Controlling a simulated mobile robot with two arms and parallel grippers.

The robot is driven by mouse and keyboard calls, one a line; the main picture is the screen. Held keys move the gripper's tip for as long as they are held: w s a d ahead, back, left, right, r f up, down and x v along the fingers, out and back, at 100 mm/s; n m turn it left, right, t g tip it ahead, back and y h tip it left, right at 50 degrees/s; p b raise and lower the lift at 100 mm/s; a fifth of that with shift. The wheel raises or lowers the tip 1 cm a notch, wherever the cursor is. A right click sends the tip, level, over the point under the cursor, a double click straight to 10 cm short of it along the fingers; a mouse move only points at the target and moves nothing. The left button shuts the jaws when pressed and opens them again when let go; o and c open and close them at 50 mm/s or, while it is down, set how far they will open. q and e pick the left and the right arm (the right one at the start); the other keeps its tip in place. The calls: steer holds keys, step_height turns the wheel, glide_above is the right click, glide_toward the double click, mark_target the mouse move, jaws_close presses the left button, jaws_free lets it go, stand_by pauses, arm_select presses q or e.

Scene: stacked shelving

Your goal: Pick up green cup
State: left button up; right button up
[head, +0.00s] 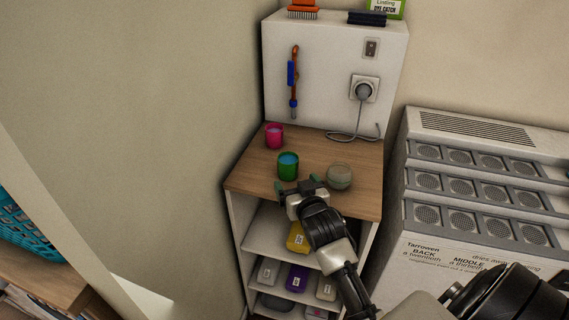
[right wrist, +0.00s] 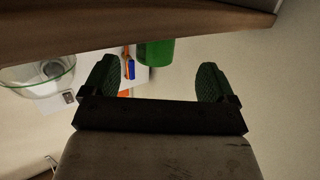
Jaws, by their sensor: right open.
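The green cup (head: 288,166) stands upright on the wooden top of the shelf unit, with a light blue inside showing. My right gripper (head: 297,187) is just in front of the cup, near the top's front edge. In the right wrist view the gripper (right wrist: 160,82) is open, its two dark green pads apart with nothing between them. The green cup (right wrist: 155,52) shows there beyond the pads, between them and a little left of centre, in a picture that looks upside down. My left gripper is not in view.
A pink cup (head: 274,135) stands behind the green cup. A clear glass bowl (head: 339,176) stands close to its right, and also shows in the right wrist view (right wrist: 38,75). Shelves with several containers lie below the wooden top (head: 315,150). A large grey unit (head: 475,170) stands at right.

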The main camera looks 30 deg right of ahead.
mark_target(291, 169)
steer(key=shift+w+d+r, duration=0.1)
steer(key=shift+w+d, duration=0.05)
steer(key=shift+w, duration=0.4)
steer(key=shift+r, duration=0.15)
steer(key=shift+w+d+f, duration=0.2)
steer(key=shift+w, duration=0.35)
steer(key=x, duration=0.4)
steer(key=shift+d+f+p, duration=0.25)
steer(key=shift+f+p, duration=0.1)
steer(key=shift+f, duration=0.05)
steer(key=shift+w+d+f, duration=0.1)
steer(key=shift+w+f, duration=0.1)
steer(key=shift+w, duration=0.2)
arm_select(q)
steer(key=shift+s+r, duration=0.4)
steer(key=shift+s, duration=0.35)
arm_select(e)
steer(key=c, duration=1)
steer(key=shift+r, duration=0.3)
steer(key=shift+c, duration=0.2)
